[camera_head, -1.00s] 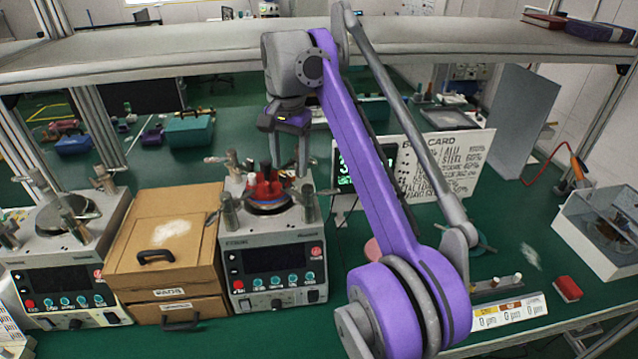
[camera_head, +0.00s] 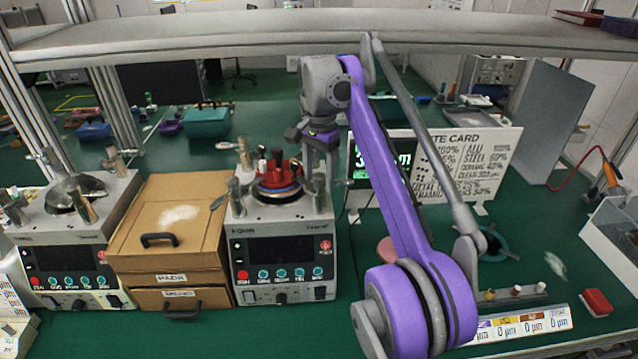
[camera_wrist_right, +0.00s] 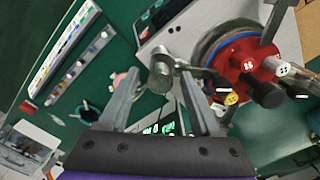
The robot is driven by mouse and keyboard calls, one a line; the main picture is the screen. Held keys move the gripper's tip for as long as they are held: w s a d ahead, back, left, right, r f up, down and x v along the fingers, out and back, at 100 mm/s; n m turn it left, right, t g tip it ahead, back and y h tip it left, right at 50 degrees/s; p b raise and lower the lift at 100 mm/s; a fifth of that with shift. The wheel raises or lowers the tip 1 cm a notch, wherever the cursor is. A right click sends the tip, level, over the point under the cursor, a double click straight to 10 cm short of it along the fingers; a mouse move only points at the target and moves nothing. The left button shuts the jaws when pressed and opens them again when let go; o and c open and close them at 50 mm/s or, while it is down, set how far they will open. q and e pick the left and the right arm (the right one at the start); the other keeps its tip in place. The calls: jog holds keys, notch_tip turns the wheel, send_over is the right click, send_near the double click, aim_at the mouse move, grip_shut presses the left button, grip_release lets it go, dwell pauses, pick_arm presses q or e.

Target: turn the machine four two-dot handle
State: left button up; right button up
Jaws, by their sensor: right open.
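The grey lapping machine (camera_head: 285,250) stands mid-left in the head view, with a red hub (camera_head: 278,172) on its round plate. In the right wrist view the red hub (camera_wrist_right: 262,52) carries several short handles with black, white and yellow ends. A white-ended handle (camera_wrist_right: 283,69) shows small dots, too small to count surely. My right gripper (camera_head: 321,180) points down just right of the hub. In the wrist view its open fingers (camera_wrist_right: 160,80) are either side of a metal clamp post (camera_wrist_right: 161,76); contact cannot be told. I see no machine number. My left gripper is out of view.
A cardboard drawer box (camera_head: 168,235) and another machine (camera_head: 65,245) stand to the left. Metal posts ring the plate. A rate card (camera_head: 455,160) and a display (camera_head: 378,165) stand behind my right arm. A shelf (camera_head: 230,38) spans above.

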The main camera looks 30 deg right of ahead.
jog(key=shift+f, duration=0.4)
jog(key=shift+c, duration=0.3)
grip_shut()
dwell(0.9)
